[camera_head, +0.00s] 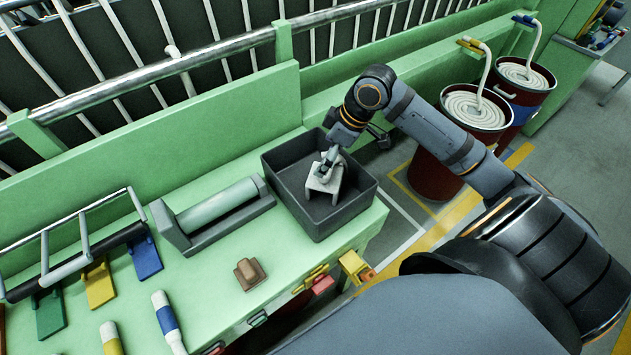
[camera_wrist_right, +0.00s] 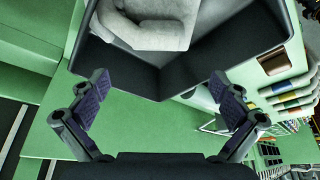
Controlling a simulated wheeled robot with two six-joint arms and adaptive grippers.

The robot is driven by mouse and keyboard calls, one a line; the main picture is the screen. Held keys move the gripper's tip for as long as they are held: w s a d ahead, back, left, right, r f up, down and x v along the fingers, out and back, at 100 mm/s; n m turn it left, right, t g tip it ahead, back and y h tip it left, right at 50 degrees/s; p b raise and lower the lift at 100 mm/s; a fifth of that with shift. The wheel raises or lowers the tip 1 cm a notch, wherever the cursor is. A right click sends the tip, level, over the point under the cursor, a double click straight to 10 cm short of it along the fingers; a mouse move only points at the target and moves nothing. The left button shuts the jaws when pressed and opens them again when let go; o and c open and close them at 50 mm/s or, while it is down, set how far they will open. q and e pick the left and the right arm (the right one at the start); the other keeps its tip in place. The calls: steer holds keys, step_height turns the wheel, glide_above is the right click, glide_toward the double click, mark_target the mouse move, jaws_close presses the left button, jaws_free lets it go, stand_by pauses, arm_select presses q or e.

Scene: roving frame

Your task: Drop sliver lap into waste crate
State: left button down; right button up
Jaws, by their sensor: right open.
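The sliver lap (camera_head: 325,183), a pale grey folded piece, is in the dark grey waste crate (camera_head: 345,222) on the green bench. In the right wrist view the sliver lap (camera_wrist_right: 150,30) lies inside the crate (camera_wrist_right: 195,72), near the top of the picture. My right gripper (camera_head: 332,156) reaches over the crate, just above the lap. In the wrist view its fingers (camera_wrist_right: 160,88) are wide apart with nothing between them. My left gripper is not in view.
A pale green roller (camera_head: 217,205) sits in a grey holder left of the crate. A brown block (camera_head: 249,273) stands on the bench front. Red cans (camera_head: 437,172) with coiled sliver stand at right. A metal rail (camera_head: 180,65) runs behind.

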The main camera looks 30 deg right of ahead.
step_height(320, 180, up, 9)
steer(key=shift+r, duration=0.15)
steer(key=shift+s, duration=0.1)
stand_by(0.6)
